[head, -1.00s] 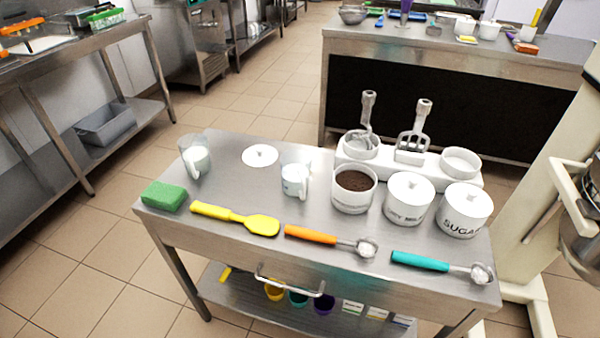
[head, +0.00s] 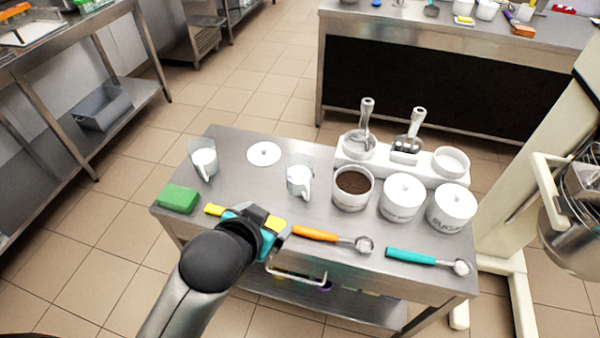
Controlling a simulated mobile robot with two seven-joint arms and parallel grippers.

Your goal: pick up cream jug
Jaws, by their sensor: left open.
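Two small vessels on the steel cart hold something white. A clear jug (head: 204,160) stands at the left end, and a pale jug (head: 299,179) with its handle toward me stands near the middle. I cannot tell which is the cream jug. My left gripper (head: 268,228) is open and empty at the cart's front edge, over the yellow spatula (head: 213,210). It is in front of the pale jug and apart from both jugs. It hides most of the spatula. My right gripper is not in view.
A green sponge (head: 178,199) lies left of my gripper. An orange-handled scoop (head: 315,234) and a teal-handled scoop (head: 410,257) lie along the front. A white lid (head: 264,153) lies between the jugs. A brown-filled tub (head: 352,187) and lidded tubs (head: 402,196) stand to the right.

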